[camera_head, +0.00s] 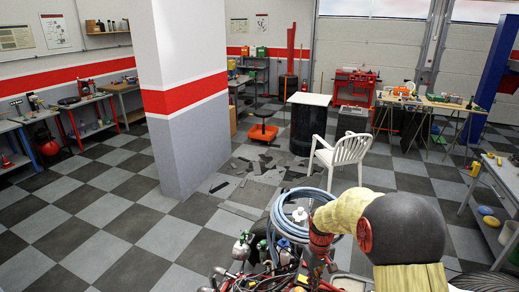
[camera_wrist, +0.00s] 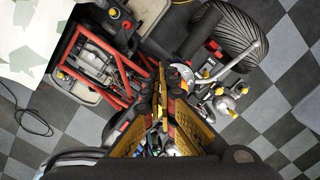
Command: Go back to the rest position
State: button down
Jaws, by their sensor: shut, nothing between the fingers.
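In the wrist view my gripper (camera_wrist: 162,88) points down, its yellow and black fingers together at the tips with nothing between them. Below it is the stripped quad, with a red tube frame (camera_wrist: 97,68), a thick black tyre (camera_wrist: 228,30) and loose-looking metal parts (camera_wrist: 222,98). The gap between the fingertips and the quad cannot be judged. In the head view part of the quad (camera_head: 255,252) shows at the bottom, largely hidden behind my yellow and black arm. The fingertips cannot be made out clearly there.
A coiled blue hose (camera_head: 283,222) lies beside the arm. A white chair (camera_head: 342,155) and a square pillar (camera_head: 185,110) stand beyond. Workbenches line the left wall, and another bench (camera_head: 498,180) is at right. The checkered floor (camera_head: 110,215) at left is clear.

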jog(key=s+r+m+t+b, duration=0.2)
jog(key=s+b, duration=0.7)
jog(key=s, duration=0.5)
jog(key=s+r+m+t+b, duration=0.1)
jog(key=s+r+t+b, duration=0.3)
jog(key=s+b, duration=0.6)
jog(key=s+r, duration=0.1)
jog(key=s, duration=0.3)
jog(key=shift+s+r+m+t, duration=0.2)
jog(key=shift+r+m+t, duration=0.15)
jog(key=shift+m+t, duration=0.05)
jog(key=shift+w, duration=0.1)
